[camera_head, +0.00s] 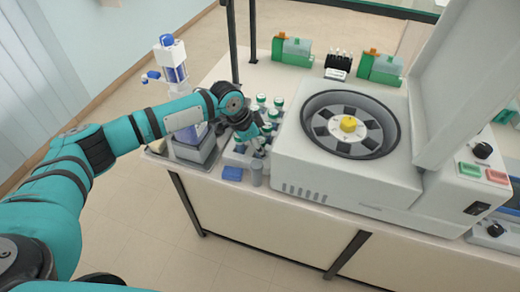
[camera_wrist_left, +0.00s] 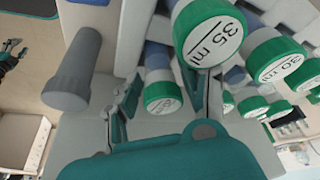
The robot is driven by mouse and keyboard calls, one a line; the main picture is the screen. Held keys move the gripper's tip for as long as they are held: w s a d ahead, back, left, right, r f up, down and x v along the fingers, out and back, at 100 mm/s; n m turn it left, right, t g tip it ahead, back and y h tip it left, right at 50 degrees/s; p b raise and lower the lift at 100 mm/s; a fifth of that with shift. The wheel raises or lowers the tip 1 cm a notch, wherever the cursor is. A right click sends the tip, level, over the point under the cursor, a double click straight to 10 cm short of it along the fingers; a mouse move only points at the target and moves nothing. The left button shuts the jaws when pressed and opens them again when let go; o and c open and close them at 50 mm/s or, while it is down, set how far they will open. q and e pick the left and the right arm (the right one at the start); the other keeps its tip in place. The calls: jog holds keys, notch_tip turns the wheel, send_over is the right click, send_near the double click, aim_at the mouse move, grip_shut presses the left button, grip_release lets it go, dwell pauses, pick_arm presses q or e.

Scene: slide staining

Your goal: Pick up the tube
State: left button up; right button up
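Several tubes with green-and-white caps stand in a grey rack on the bench, left of the centrifuge; one cap (camera_head: 279,102) shows clearly in the head view. My left gripper (camera_head: 264,146) reaches down at the rack's front side. In the left wrist view my left gripper (camera_wrist_left: 163,88) has its fingers apart, one on each side of a green-capped tube (camera_wrist_left: 163,92). A gap seems to show beside the cap. A larger cap marked 35 ml (camera_wrist_left: 208,33) is close to the right finger.
The centrifuge (camera_head: 305,165) stands open to the right of the rack. A grey cylinder (camera_head: 257,173) and a blue block (camera_head: 232,173) are near the front edge; the cylinder also shows in the wrist view (camera_wrist_left: 74,72). A blue-and-white apparatus (camera_head: 172,62) stands at the left.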

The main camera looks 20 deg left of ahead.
pick_arm(q)
jog(key=c, duration=0.8)
jog(key=shift+o, duration=0.2)
